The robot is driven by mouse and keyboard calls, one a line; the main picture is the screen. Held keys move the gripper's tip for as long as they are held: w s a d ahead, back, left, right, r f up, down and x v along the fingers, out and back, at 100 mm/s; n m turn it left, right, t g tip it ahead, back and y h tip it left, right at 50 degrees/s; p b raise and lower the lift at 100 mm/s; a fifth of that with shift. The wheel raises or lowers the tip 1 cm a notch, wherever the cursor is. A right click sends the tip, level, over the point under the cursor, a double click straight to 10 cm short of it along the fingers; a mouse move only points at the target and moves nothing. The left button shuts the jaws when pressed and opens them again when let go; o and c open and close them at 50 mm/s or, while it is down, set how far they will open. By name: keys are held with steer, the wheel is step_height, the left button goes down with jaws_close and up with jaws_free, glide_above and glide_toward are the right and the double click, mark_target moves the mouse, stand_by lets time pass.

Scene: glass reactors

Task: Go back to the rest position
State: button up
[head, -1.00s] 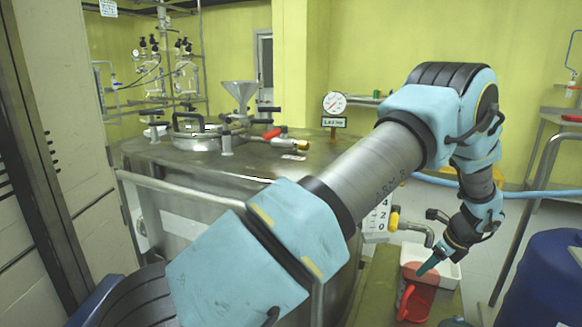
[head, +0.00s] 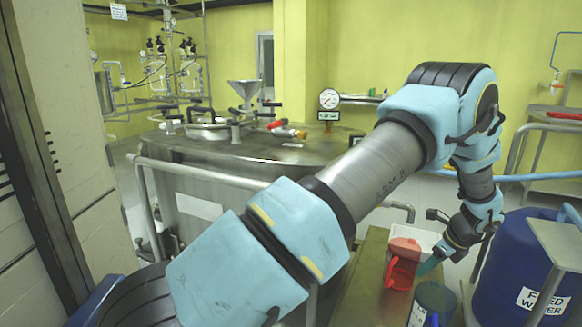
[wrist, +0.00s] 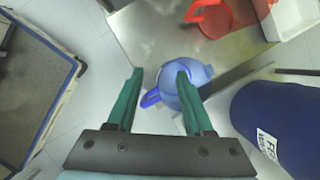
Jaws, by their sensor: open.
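My gripper (head: 428,267) hangs at the end of my bent arm on the right of the head view. In the wrist view its two teal fingers (wrist: 160,76) are apart with nothing held between them. A blue jug (wrist: 190,82) with a blue handle shows beyond the fingertips in the wrist view. In the head view the blue jug (head: 430,303) stands at the near part of a narrow bench, just below the fingertips. I cannot tell the exact gap.
A red jug (head: 402,267) and a white tray (head: 428,236) sit farther along the bench (head: 358,280). A blue feed water drum (head: 510,265) stands close on the right. A steel reactor (head: 215,195) fills the middle left. A tall cabinet (head: 35,200) is at left.

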steer(key=w+a+r+n+g+b, duration=0.1)
steer(key=a+r+n+b, duration=0.35)
steer(key=a, duration=0.75)
steer(key=w+a+r+n+g+b, duration=0.1)
steer(key=a+r+n, duration=0.1)
steer(key=a+n, duration=0.75)
steer(key=s+a+n+h+b, duration=0.1)
steer(key=s+a+n, duration=0.4)
steer(key=a, duration=0.3)
steer(key=s+a+r+n+h+b, duration=0.1)
steer(key=s+a+n+b, duration=0.1)
steer(key=s+a+n, duration=0.4)
steer(key=s+a+n+b, duration=0.1)
steer(key=s+a+n, duration=0.25)
steer(key=a, duration=0.55)
step_height(320, 180, up, 25)
steer(key=p, duration=2.5)
steer(key=shift+w, duration=0.45)
steer(key=shift+c, duration=0.2)
